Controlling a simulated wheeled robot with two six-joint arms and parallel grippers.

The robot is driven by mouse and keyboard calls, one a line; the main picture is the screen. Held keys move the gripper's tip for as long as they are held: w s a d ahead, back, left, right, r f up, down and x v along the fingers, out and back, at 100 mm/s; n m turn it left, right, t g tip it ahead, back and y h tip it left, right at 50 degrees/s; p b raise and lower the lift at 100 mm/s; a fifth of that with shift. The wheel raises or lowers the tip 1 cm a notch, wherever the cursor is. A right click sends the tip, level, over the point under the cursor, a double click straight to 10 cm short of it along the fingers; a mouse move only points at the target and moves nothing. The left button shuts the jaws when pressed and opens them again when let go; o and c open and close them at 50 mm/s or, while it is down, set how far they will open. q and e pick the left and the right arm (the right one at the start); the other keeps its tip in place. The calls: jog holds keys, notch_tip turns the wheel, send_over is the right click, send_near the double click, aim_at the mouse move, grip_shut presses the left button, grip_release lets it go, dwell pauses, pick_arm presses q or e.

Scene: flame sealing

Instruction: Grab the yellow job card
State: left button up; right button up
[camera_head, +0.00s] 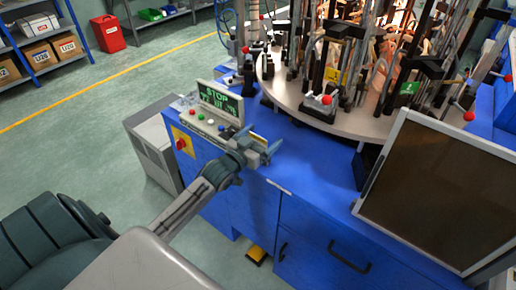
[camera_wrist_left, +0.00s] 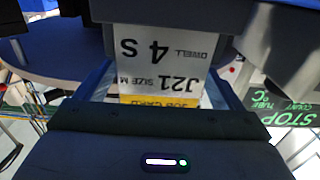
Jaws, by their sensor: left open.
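The job card (camera_wrist_left: 160,65) fills the middle of the left wrist view. It is white, printed upside down with "J21 SIZE M" and "DWELL 4S", and has a yellow strip marked "JOB CARD". My left gripper (camera_head: 268,150) is open over the front of the blue machine, beside the control panel. In the left wrist view the card shows between its two fingers; I cannot tell whether they touch it. In the head view the card is mostly hidden, with only a small yellowish bit (camera_head: 257,137) showing at the gripper. My right gripper is not in view.
The "STOP" display (camera_head: 220,101) stands just behind my left gripper, with coloured buttons in front. A round turntable (camera_head: 340,120) full of fixtures is to the right. A dark framed panel (camera_head: 440,195) stands at the right. Blue cabinets (camera_head: 320,235) are below.

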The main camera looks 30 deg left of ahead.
pick_arm(q)
jog(key=shift+w, duration=0.1)
jog(key=c, duration=1.1)
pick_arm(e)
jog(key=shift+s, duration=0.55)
pick_arm(q)
jog(key=shift+o, duration=0.2)
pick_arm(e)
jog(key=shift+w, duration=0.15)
